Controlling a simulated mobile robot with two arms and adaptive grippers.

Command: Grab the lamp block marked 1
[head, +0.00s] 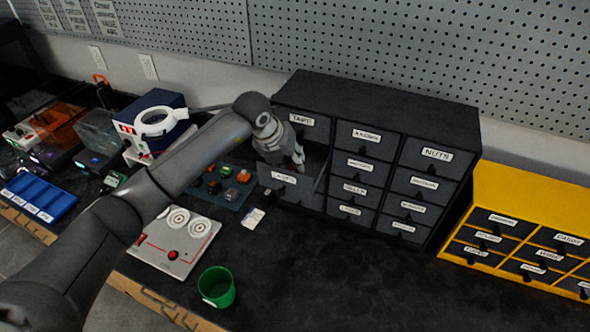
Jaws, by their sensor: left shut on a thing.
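My left gripper (297,160) reaches from the left over the pulled-out drawer (286,184) of the dark cabinet, its fingers pointing down at the drawer's inside. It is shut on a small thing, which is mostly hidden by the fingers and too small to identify. The drawer front has a white label that I cannot read surely. The drawer's inside is partly hidden by the gripper and the front panel. I cannot make out a lamp block marked 1 for certain. My right gripper is not in view.
The dark drawer cabinet (390,102) stands against the pegboard, with a yellow cabinet (535,195) to its right. A green cup (217,288), a white board (180,243) and a tray of small blocks (220,188) are left of the open drawer. The front right bench is clear.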

